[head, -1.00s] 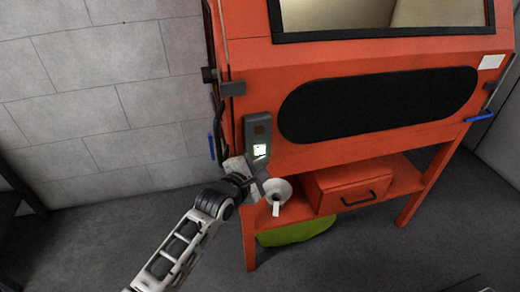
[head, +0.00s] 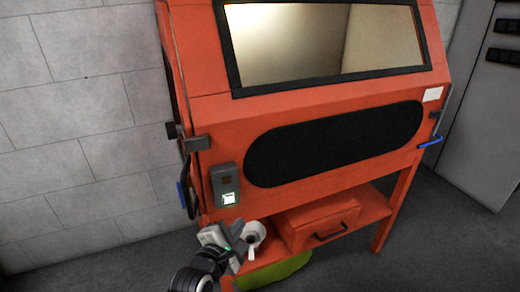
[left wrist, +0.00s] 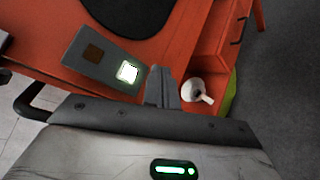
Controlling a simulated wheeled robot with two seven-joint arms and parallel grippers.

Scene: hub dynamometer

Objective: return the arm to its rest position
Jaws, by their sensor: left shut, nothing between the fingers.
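My left gripper (head: 240,258) is at the lower middle of the head view, in front of the orange cabinet (head: 300,110). It is shut and empty. In the left wrist view its closed fingers (left wrist: 162,90) point toward the cabinet's lower front. A grey switch box (head: 224,184) with a lit white-green button sits on the cabinet front, above the gripper and apart from it. The switch box also shows in the left wrist view (left wrist: 105,58). My right gripper is not in view.
A white roll or cup-like item (head: 254,232) stands on the cabinet's lower shelf, close behind the gripper. An orange drawer box (head: 318,222) is beside it. A green object (head: 275,272) lies below. A blue handle (head: 431,141) is at right. The floor at right is clear.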

